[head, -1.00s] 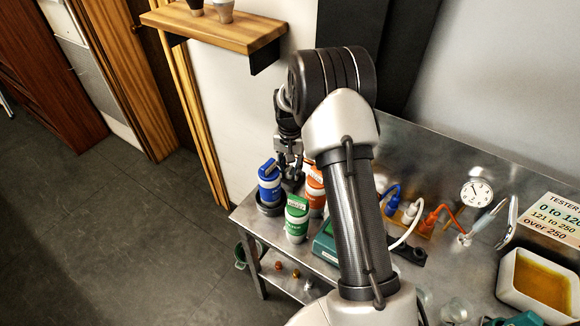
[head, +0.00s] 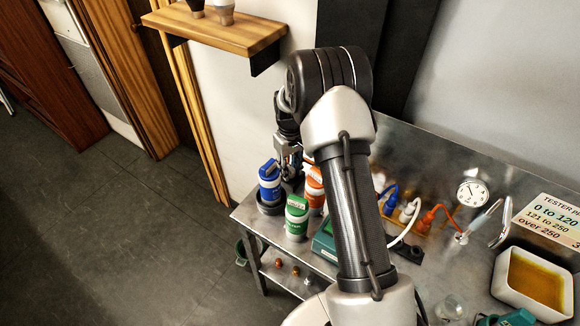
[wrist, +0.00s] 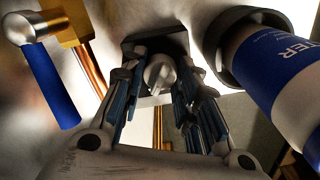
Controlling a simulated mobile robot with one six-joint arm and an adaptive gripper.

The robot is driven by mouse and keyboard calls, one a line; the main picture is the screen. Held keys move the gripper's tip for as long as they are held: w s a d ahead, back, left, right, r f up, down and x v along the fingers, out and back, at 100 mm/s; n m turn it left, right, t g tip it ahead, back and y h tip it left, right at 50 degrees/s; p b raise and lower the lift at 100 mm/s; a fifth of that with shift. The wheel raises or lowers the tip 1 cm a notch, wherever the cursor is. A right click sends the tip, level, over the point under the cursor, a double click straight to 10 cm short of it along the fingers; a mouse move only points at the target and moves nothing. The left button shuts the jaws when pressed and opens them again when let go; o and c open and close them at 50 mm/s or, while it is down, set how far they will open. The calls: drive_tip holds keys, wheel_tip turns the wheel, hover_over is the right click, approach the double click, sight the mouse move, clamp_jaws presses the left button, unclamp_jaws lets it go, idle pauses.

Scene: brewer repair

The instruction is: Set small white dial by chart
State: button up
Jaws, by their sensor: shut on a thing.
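The small white dial (wrist: 158,74) sits on a dark square plate (wrist: 128,48) in the wrist view. My gripper (wrist: 160,88) is shut on the dial, with one finger on each side of it. In the head view my gripper (head: 288,168) is low behind the blue canister, and the dial is hidden there. The chart (head: 550,228) stands at the right of the bench, with lines "0 to 120", "121 to 250" and "over 250"; its right side is cut off. A round white gauge (head: 472,193) is left of it.
A blue canister (head: 269,184) stands close to my gripper, with green (head: 297,216) and orange (head: 314,186) ones nearby. A tray of amber liquid (head: 538,280) is at right.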

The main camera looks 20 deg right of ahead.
sight(290, 168)
drive_tip(key=shift+n, duration=0.3)
idle(0.4)
drive_tip(key=o, duration=1.1)
drive_tip(key=shift+r, duration=0.1)
wheel_tip(290, 168, up, 12)
